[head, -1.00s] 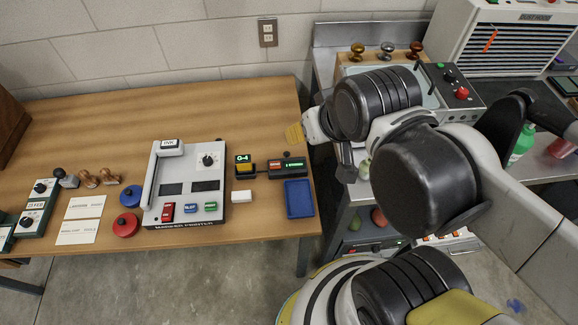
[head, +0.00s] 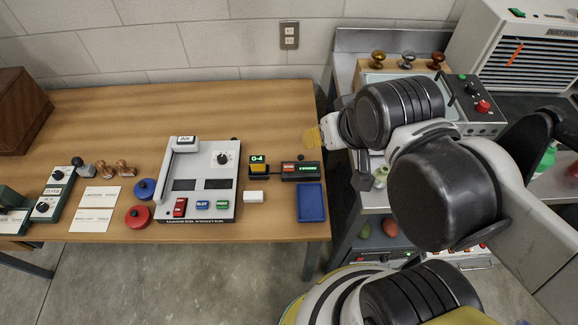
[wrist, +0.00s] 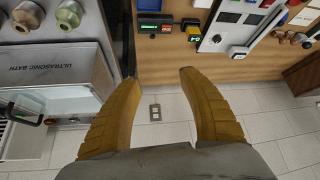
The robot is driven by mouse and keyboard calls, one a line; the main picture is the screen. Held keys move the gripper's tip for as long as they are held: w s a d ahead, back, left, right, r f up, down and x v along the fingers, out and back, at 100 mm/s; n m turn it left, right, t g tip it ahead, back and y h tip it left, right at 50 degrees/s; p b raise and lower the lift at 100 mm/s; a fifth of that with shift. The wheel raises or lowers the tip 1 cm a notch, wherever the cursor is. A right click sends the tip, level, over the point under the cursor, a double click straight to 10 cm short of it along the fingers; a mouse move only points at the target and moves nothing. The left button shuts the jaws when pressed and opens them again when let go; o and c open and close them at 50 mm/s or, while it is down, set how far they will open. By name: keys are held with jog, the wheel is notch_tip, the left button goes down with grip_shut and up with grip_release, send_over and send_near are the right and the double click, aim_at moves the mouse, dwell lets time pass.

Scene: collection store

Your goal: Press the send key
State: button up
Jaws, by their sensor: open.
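My gripper (head: 313,137) hangs over the right edge of the wooden desk (head: 110,110). In the wrist view its two yellow fingers (wrist: 158,77) are spread with nothing between them. On the desk stands a pale printer (head: 228,185) with red, blue and green keys along its front. Right of it are a black unit with a lit G-4 display (head: 257,159) and yellow key, and a black box (head: 300,171) with red and green lit labels. I cannot read which key is marked send. Both black units also show at the wrist view's top.
Red (head: 138,217) and blue (head: 144,189) round pads sit left of the printer. A metal bench with an ultrasonic bath (wrist: 50,70) stands right of the desk.

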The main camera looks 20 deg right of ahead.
dwell(0.3)
grip_shut()
dwell(1.1)
